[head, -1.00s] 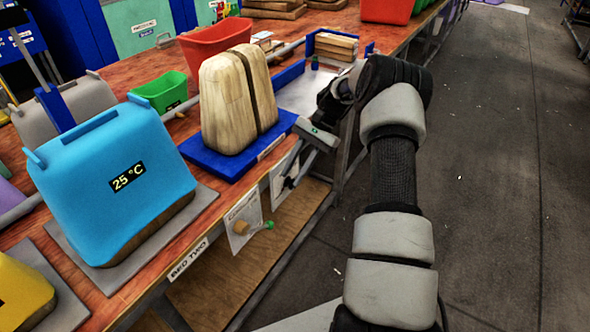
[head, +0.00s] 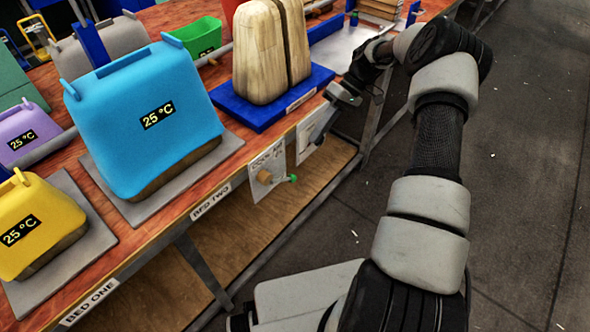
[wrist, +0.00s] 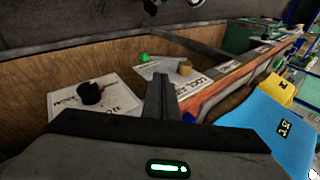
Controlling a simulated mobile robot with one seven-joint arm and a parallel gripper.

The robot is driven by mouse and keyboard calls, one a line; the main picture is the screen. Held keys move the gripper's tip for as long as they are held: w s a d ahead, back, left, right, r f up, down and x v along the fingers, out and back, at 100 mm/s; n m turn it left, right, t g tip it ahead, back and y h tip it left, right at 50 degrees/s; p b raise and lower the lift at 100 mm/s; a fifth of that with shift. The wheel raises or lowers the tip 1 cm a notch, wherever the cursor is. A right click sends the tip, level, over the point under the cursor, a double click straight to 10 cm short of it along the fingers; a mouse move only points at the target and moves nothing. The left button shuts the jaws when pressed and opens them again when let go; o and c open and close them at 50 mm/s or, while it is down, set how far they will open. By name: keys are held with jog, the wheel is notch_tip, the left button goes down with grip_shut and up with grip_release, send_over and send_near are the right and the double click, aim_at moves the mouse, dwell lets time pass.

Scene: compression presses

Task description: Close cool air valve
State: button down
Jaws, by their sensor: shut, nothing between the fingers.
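The cool air valve is on a white panel (head: 257,160) under the bench's front edge, with lettering that looks like "COOL AIR". It has a brown round knob (head: 264,176) and a green end (head: 292,178) sticking out at the right. In the wrist view, the brown knob (wrist: 185,67) and the green ball (wrist: 144,56) show beyond my fingers. My gripper (head: 320,138) is shut and empty, in front of the neighbouring panel, to the right of and apart from the cool air valve. The shut fingers also show in the wrist view (wrist: 160,82).
The neighbouring white panel (wrist: 115,103) carries a black knob (wrist: 90,93). The bench edge (head: 235,172) overhangs both panels. A blue press cover (head: 165,95) and a wooden mould on a blue plate (head: 237,112) stand above. The grey floor (head: 530,200) at right is clear.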

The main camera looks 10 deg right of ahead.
jog(key=n, duration=0.1)
jog(key=b, duration=0.2)
send_near(286, 179)
jog(key=x, duration=0.6)
jog(key=shift+w+a+f, duration=0.1)
jog(key=shift+f, duration=0.05)
jog(key=shift+f, duration=0.15)
